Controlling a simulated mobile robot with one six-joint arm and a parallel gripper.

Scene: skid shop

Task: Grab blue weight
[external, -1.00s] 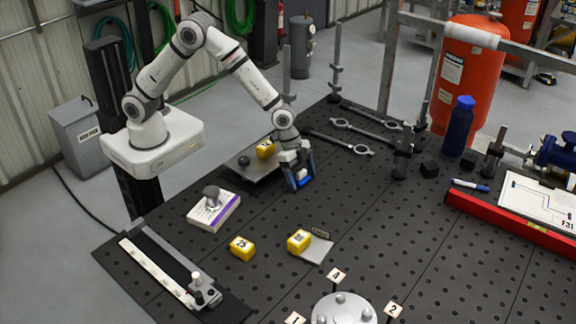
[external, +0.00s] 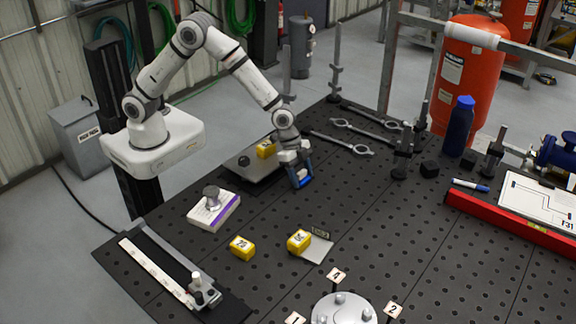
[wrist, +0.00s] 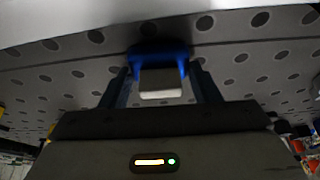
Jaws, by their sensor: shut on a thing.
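The blue weight (wrist: 158,54) is between the two fingers of my gripper (wrist: 160,82) in the wrist view, with a pale grey block-like face below its blue edge. In the external view my gripper (external: 302,178) points down over the perforated table, shut on the blue weight (external: 306,182). The fingers partly hide the weight. I cannot tell from these views how far it is above the table.
Yellow weights stand nearby: one (external: 265,149) on a grey plate (external: 240,165), one (external: 242,247) on the table, one (external: 299,241) by a small light plate. A white-purple box (external: 222,214) is at left. Wrenches (external: 345,143) lie behind.

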